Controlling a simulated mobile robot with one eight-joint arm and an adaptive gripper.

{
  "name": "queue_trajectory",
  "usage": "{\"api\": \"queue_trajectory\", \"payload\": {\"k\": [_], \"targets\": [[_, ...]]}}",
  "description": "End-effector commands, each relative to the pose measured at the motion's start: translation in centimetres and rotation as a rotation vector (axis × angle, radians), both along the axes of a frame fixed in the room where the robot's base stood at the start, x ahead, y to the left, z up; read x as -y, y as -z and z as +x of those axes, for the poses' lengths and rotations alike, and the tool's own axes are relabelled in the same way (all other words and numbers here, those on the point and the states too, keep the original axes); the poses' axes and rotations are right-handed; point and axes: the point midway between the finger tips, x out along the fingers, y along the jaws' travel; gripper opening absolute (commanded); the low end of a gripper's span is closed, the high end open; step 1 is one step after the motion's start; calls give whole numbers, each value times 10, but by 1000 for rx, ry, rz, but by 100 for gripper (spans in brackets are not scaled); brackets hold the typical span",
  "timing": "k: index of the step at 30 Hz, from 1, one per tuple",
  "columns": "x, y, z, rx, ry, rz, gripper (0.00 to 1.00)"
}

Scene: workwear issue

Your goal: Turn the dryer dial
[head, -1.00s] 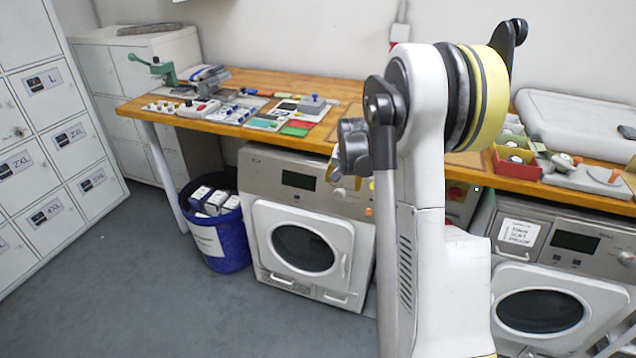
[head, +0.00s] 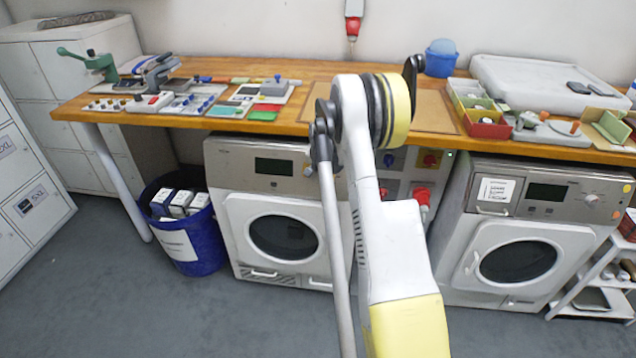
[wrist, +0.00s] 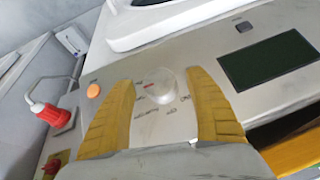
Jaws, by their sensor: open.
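The dryer dial (wrist: 160,86) is a pale round knob with a ring of printed marks, on a grey control panel (wrist: 205,60). My gripper (wrist: 161,79) is open, its two yellow fingers on either side of the dial in the wrist view. Gaps show between each finger and the dial; I see no contact. An orange button (wrist: 93,90) is left of the dial and a dark display (wrist: 268,60) is to the right. In the head view the left machine (head: 222,165) stands under the bench; my arm covers the right part of its panel and hides my fingers.
A second machine (head: 452,225) stands to the right. A red plug (head: 421,196) sticks out between the machines. The wooden bench (head: 330,68) overhangs the panels and carries several tools and boxes. A blue bin (head: 190,238) stands left. The floor in front is clear.

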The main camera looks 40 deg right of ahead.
Motion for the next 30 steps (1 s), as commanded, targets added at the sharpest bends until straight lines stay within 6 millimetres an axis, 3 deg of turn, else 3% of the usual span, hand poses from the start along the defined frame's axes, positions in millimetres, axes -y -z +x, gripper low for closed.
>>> {"api": "queue_trajectory", "payload": {"k": [11,12,17,30], "targets": [[2,7,3,0,0,0,64],[2,7,3,0,0,0,59],[2,7,3,0,0,0,10],[1,7,4,-27,-14,-25,9]]}}
